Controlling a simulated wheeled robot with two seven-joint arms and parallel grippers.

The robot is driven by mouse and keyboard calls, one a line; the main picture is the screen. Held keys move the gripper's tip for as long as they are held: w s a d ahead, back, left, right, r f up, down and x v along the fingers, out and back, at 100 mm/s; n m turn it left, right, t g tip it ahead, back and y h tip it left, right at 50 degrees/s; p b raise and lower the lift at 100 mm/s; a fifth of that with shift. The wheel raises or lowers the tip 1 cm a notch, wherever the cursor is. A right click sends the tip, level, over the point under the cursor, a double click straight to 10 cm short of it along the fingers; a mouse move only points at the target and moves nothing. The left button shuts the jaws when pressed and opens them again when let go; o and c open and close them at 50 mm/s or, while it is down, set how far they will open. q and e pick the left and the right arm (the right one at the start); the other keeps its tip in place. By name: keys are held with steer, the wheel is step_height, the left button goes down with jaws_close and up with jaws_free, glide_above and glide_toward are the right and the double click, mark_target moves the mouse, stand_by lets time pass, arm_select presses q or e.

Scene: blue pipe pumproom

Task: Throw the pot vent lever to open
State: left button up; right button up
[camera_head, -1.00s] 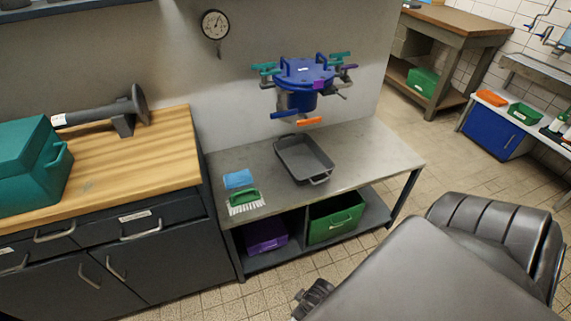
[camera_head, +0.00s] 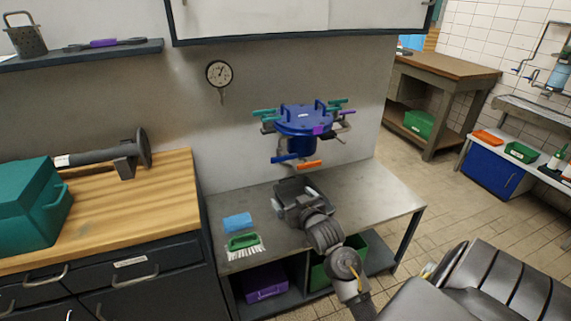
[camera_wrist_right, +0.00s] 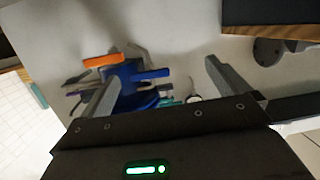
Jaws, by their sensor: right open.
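The blue pot (camera_head: 305,118) is mounted at the wall above the grey bench. Several coloured handles stick out from it: teal ones (camera_head: 264,113), a purple one (camera_head: 319,129), a blue one (camera_head: 285,158) and an orange one (camera_head: 310,165). No label tells me which is the vent lever. My right gripper (camera_head: 288,195) is below the pot, over the tray, apart from the handles. In the right wrist view my right gripper (camera_wrist_right: 162,74) is open and empty, with the orange handle (camera_wrist_right: 101,61) and blue handle (camera_wrist_right: 150,73) beyond it. My left gripper is out of view.
A grey tray (camera_head: 322,188) sits on the bench (camera_head: 385,190), partly hidden by my right arm. A green brush (camera_head: 243,241) and blue sponge (camera_head: 237,222) lie at its left. A gauge (camera_head: 219,74) hangs on the wall. A wall cabinet (camera_head: 300,20) is above the pot.

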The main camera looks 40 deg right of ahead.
steer(key=m+t+h, duration=0.1)
steer(key=t+h, duration=0.1)
glide_toward(285, 158)
steer(key=x, duration=0.7)
steer(key=shift+w+d+r+p, duration=0.1)
steer(key=shift+w+p, duration=0.25)
steer(key=shift+p, duration=0.05)
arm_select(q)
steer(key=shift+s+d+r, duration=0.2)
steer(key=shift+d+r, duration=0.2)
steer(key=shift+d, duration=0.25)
arm_select(e)
steer(key=shift+w+d, duration=0.2)
steer(key=shift+w, duration=0.4)
